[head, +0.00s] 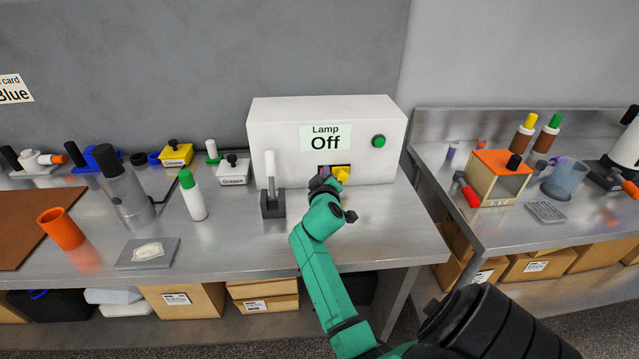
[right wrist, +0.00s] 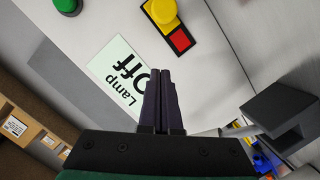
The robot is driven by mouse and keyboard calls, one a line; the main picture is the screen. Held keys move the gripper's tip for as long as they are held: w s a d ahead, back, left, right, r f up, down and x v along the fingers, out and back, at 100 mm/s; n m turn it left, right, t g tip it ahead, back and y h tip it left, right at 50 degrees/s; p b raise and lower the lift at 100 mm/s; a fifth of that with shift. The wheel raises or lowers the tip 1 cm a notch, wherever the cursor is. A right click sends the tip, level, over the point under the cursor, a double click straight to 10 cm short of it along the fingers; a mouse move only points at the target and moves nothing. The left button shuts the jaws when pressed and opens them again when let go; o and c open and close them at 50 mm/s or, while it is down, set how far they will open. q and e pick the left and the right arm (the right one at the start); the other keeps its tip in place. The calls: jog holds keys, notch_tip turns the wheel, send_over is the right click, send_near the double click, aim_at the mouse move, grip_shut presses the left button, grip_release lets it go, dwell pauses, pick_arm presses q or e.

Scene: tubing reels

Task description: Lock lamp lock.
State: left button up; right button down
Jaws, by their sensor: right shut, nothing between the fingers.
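The white lamp box (head: 270,130) stands at the back of the bench, and its label reads "Lamp Off". A yellow lock knob (head: 341,173) sits low on its front face, below the label. In the right wrist view the knob (right wrist: 163,12) is on a black plate beside a red square (right wrist: 180,40). A green button (head: 378,141) is on the box's right side. My right gripper (right wrist: 162,82) is shut and empty, in front of the box face near the lock. In the head view it partly covers the lock plate. I cannot see my left gripper.
A black stand with a white upright handle (head: 270,165) is just left of my right gripper. A green-capped white bottle (head: 193,200) and a grey dish (head: 147,253) are farther left. The bench front right of the arm is clear. Another bench (head: 500,232) is at right.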

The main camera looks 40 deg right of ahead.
pick_arm(q)
jog(key=shift+s+d+f+b, duration=0.15)
jog(key=shift+d+f+b, duration=0.45)
jog(key=shift+f, duration=0.1)
pick_arm(e)
jog(key=v, duration=0.7)
jog(key=shift+s+d, duration=0.35)
jog(key=shift+d, duration=0.1)
pick_arm(q)
jog(key=shift+a, duration=0.1)
